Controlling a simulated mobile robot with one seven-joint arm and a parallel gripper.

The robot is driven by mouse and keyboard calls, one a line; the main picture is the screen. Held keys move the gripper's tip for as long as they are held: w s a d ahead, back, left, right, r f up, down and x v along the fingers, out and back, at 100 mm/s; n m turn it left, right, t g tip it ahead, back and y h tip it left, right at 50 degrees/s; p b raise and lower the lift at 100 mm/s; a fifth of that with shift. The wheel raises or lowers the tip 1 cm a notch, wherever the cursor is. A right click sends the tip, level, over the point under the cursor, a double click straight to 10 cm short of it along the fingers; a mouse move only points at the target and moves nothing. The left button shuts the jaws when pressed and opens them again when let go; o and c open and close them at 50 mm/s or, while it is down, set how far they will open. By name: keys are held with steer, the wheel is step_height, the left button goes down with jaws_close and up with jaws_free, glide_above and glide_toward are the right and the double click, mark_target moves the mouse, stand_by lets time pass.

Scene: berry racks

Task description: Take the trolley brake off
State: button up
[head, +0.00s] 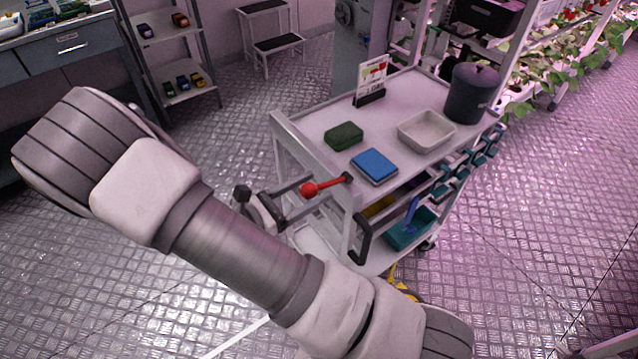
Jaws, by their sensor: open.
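The trolley (282,130) is a white cart with a flat top. A red lever with a round red knob (308,190) sticks out to the left from a dark pivot (347,178) at its near corner. It looks like the brake lever. My gripper (303,196) is open, with its two dark fingers pointing at the lever. In this view the knob shows between or just beyond the fingertips; I cannot tell whether they touch it. My forearm covers the floor below and part of the trolley's lower left side.
On the trolley top are a green block (343,136), a blue scale-like box (374,166), a pale tray (452,133), a dark pot (473,95) and a sign (371,78). A black handle (359,240) hangs below the lever. Open floor lies left and right.

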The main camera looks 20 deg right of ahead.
mark_target(328, 184)
steer(key=shift+x, duration=1.15)
jaws_close()
stand_by(0.6)
